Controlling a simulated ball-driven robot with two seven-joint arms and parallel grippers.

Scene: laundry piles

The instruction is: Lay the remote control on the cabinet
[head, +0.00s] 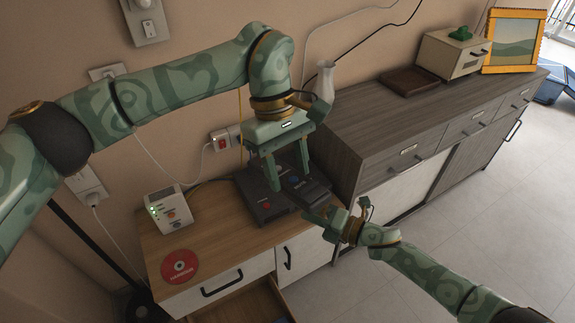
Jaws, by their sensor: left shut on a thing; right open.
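My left gripper (287,179) points down over the dark device on the low wooden cabinet (226,243). It is shut on a dark, slim thing (293,184), which looks like the remote control; its outline merges with the dark device behind. My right gripper (318,222) is open, just below and right of the left one, near the cabinet's right end. I cannot tell whether it touches the dark thing. A longer grey wooden cabinet (385,122) stands to the right, with free room on its top.
A lower drawer (250,303) stands open. The grey cabinet bears a white vase (325,82), brown tray (410,81), cream box (450,55) and picture frame (514,41).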

